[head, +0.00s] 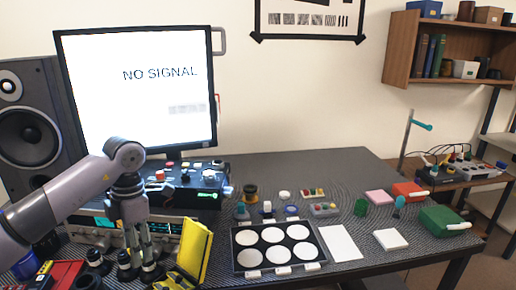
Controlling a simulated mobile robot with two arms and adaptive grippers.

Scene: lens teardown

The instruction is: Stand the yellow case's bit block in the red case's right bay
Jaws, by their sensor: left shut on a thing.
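The yellow case (195,252) stands open at the bottom of the view, its lid upright and its lower part cut by the picture edge. The red case (66,272) is at the bottom left, also partly cut off, and its right bay cannot be made out. My left gripper (138,264) points down between the two cases, nearer the yellow one. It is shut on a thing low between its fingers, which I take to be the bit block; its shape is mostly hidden. My right gripper is not in view.
Several dark lens-like cylinders (97,262) stand around my left gripper. A monitor (135,95) and a control box (190,178) are behind it. A tray with white discs (235,262) lies right of the yellow case. A green case (442,222) sits at the far right.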

